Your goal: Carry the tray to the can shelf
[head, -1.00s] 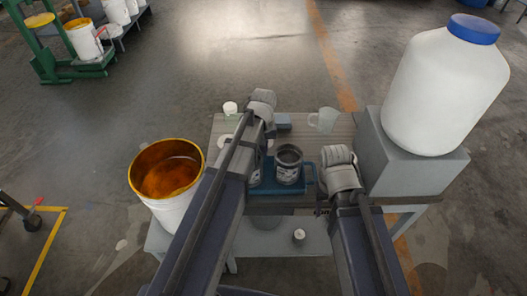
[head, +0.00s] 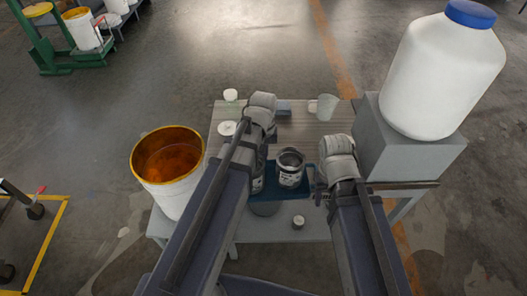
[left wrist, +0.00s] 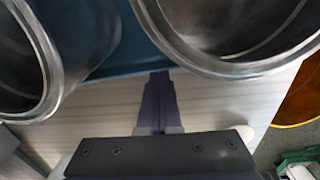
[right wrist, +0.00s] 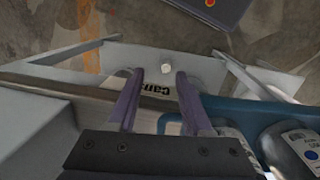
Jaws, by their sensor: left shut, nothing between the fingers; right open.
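The blue tray (head: 309,190) lies at the near edge of the wooden-topped table (head: 318,138) and holds dark open cans (head: 291,168) with metal rims. My left gripper (left wrist: 163,103) is shut and empty. Its fingertips are at the tray's edge (left wrist: 148,60), between two can rims; whether they touch the tray I cannot tell. My right gripper (head: 321,186) is open at the tray's right end. In the right wrist view its fingers (right wrist: 158,108) stand apart beside the blue tray (right wrist: 240,115), with a "cans" label beyond them. My left arm hides part of the tray.
A white bucket of orange paint (head: 168,172) stands left, and a large white jug with blue lid (head: 440,75) stands on a grey block right. A translucent cup (head: 327,107) and white lid (head: 227,128) are at the table's back.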

